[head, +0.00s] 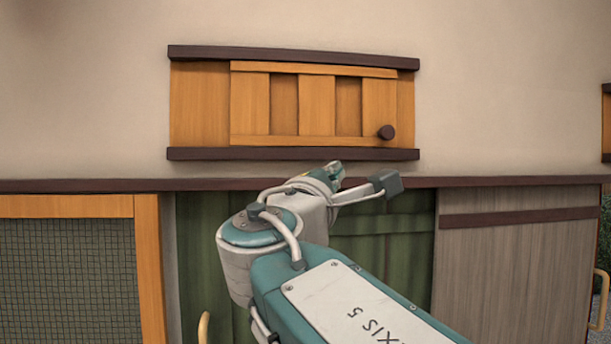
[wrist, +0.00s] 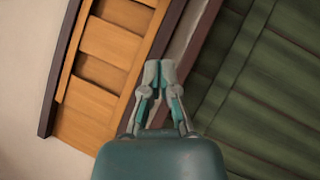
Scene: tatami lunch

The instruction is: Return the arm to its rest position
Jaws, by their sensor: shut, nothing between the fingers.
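My gripper shows in the wrist view (wrist: 160,68) with its two fingertips together. It is shut and empty. In the head view my arm rises from the lower right and bends at a round joint. The gripper end there is small and mostly hidden behind the wrist, so its fingers do not show clearly. It sits in front of the dark ledge, below the wooden wall panel.
Under the ledge are a green plank door (head: 200,260), a grey plank door (head: 515,265) and a wood-framed mesh panel (head: 70,270).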

